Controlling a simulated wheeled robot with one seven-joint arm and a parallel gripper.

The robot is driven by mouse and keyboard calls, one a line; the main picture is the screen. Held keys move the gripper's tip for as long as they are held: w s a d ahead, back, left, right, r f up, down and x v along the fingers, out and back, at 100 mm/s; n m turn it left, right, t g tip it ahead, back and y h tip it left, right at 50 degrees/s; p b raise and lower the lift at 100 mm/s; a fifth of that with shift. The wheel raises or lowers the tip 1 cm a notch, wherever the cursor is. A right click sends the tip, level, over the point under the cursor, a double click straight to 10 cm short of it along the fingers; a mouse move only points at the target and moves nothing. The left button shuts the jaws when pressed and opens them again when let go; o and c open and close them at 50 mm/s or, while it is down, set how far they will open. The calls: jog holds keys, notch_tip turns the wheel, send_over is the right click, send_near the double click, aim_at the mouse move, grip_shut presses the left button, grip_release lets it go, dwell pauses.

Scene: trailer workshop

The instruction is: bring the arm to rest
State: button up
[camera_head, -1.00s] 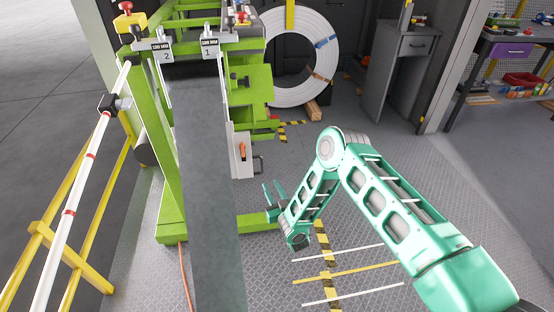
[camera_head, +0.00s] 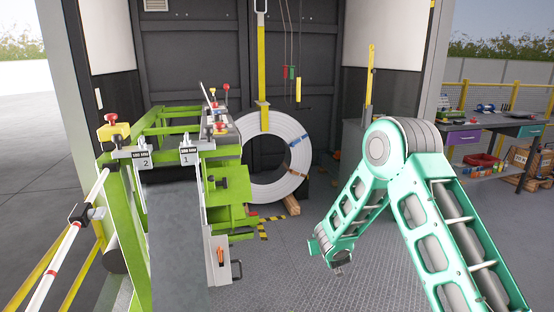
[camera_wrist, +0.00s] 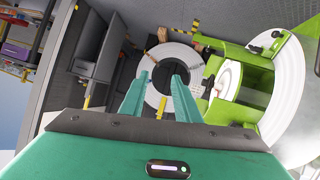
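My arm is teal, bent at a large round elbow joint, and stands at the right of the head view. Its forearm slopes down and left to my gripper (camera_head: 316,245), which is small there and partly hidden by the wrist. In the wrist view my gripper (camera_wrist: 161,76) shows two teal fingers standing apart with nothing between them. It is open and empty. Through the gap I see a white coil (camera_wrist: 157,98) in the background. In the head view the gripper hangs over the floor, right of the green machine and apart from it.
The green machine frame (camera_head: 231,187) with a long grey bed (camera_head: 178,240) stands at the left. A grey cabinet (camera_head: 352,150) stands behind my arm, a workbench (camera_head: 480,124) at the far right. Floor (camera_head: 285,270) between is clear.

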jog(key=s+d+r+m+g+h, duration=0.1)
jog(key=s+d+r+g+h, duration=0.1)
jog(key=s+d+r, duration=0.45)
jog(key=s+d+r+m+g+h, duration=0.1)
jog(key=s+d+r+m+g, duration=0.2)
jog(key=d, duration=0.7)
jog(key=s+d+r+m+g, duration=0.1)
jog(key=s+d+r, duration=0.25)
jog(key=s, duration=0.35)
jog(key=s+d+r+g, duration=0.1)
jog(key=s+d+r, duration=0.2)
jog(key=s+d, duration=0.3)
jog(key=s+a+r+m+g+y, duration=0.1)
jog(key=s+r+g, duration=0.1)
jog(key=s, duration=1.5)
jog(key=s+a+r+m+g+y, duration=0.1)
jog(key=s+r+m+g+y, duration=0.1)
jog(key=s, duration=1.5)
jog(key=shift+r+g, duration=0.55)
jog(key=shift+g, duration=0.15)
jog(key=shift+a, duration=0.15)
